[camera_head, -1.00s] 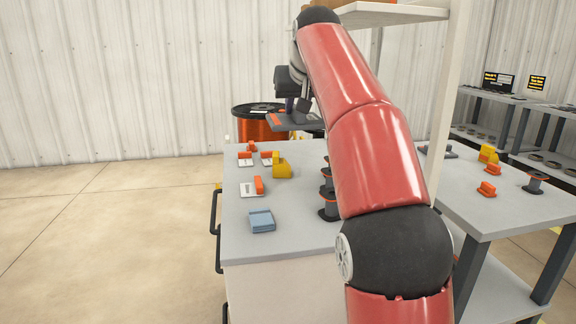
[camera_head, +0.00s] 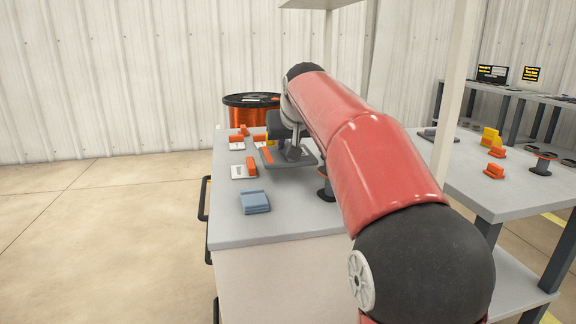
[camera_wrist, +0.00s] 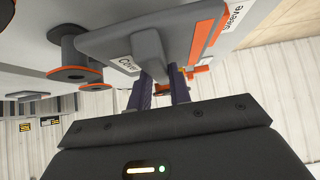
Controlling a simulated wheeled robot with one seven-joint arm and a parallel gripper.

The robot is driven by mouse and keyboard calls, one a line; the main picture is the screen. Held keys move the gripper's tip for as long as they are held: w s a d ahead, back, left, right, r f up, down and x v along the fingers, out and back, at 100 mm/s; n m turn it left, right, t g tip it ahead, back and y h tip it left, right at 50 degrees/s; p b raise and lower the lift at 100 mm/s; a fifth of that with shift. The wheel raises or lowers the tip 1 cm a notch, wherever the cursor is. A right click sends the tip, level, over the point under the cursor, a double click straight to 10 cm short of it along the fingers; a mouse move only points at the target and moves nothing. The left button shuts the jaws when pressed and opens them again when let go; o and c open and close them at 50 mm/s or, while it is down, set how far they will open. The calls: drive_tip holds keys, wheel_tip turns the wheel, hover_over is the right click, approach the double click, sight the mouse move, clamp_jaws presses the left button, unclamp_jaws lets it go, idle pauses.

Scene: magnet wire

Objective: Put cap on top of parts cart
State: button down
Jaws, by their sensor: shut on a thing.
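My gripper (camera_wrist: 160,92) is shut on the raised grip of a flat grey cap (camera_wrist: 185,40). In the head view the cap (camera_head: 298,160) is level over the grey top of the parts cart (camera_head: 225,225), right of the orange and white parts. I cannot tell whether it touches the top. The gripper's fingers are mostly hidden in the head view behind the arm and wrist.
Several orange and white parts (camera_head: 238,172) and a blue block (camera_head: 254,202) sit on the cart. A copper wire reel (camera_head: 250,112) is behind. The front of the top is clear.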

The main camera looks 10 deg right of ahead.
drive_tip(key=shift+f+b, duration=0.55)
drive_tip(key=shift+f, duration=1.4)
drive_tip(key=shift+f, duration=0.1)
drive_tip(key=c, duration=1.3)
unclamp_jaws()
drive_tip(key=shift+s+r, duration=0.15)
drive_tip(key=shift+r, duration=0.15)
drive_tip(key=p+v, duration=0.1)
drive_tip(key=v, duration=1)
drive_tip(key=shift+s+r, duration=0.15)
drive_tip(key=shift+s, duration=0.05)
drive_tip(key=shift+s, duration=0.1)
